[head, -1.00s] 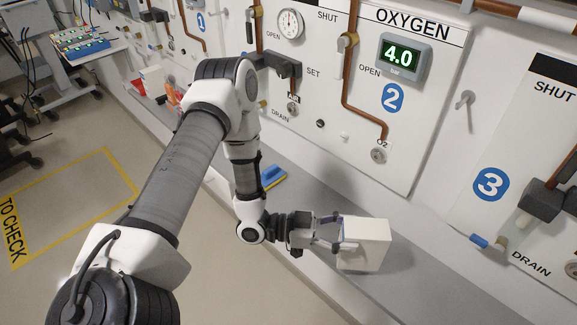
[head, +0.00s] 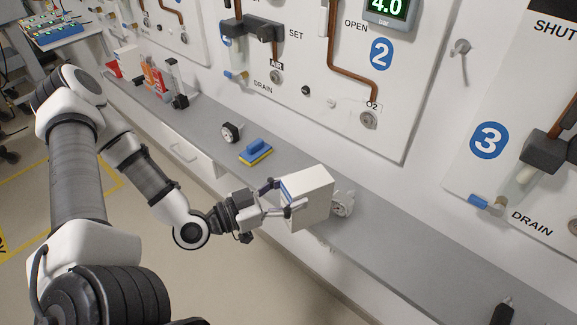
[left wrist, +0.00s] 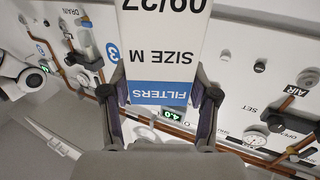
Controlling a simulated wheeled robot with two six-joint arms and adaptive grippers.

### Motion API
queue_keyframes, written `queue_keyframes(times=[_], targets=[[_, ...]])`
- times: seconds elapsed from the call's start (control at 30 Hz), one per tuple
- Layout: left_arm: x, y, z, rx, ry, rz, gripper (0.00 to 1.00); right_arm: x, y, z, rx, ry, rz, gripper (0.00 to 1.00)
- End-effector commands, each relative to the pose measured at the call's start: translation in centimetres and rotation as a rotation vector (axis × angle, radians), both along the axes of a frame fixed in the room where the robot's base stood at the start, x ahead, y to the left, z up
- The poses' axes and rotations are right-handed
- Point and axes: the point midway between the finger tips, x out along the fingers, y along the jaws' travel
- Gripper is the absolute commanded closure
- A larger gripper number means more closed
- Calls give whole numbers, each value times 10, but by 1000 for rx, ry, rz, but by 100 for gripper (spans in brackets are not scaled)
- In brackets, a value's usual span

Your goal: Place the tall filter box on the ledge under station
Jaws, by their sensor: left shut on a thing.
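The white filter box (head: 312,203) is held by my left gripper (head: 280,198) at the grey ledge (head: 385,242), below and a little left of the station 2 O2 outlet. The gripper is shut on its left side. In the head view the box overlaps the ledge's front edge; I cannot tell whether its base touches the ledge. In the left wrist view the box (left wrist: 162,50) sits between the fingers (left wrist: 160,100), its label upside down with a blue FILTERS band and SIZE M. Its far end is cut off there. My right gripper is not in view.
A white round gauge (head: 343,204) stands right behind the box. Orange bottles (head: 154,77) are farther back. A dark object (head: 503,312) is at lower right; the ledge between is bare.

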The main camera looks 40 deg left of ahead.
Motion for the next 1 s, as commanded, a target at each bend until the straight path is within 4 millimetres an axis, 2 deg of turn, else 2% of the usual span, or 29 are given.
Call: queue_keyframes(times=[0.03, 0.07, 0.2, 0.5, 0.67, 0.8, 1.0], targets=[[4, 3, -6, -10, -9, 3, 81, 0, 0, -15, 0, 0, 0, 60], [12, 7, -2, -2, -9, 0, 81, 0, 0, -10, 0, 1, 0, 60], [39, 25, -4, 2, -2, -3, 81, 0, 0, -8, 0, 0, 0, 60], [96, 63, -12, 3, -1, -4, 81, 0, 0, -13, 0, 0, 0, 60], [114, 75, -14, 0, 0, -5, 81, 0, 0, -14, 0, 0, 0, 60], [113, 74, -44, 0, 6, -6, 81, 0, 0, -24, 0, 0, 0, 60], [114, 75, -48, -4, 0, -4, 81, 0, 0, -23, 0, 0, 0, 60]])
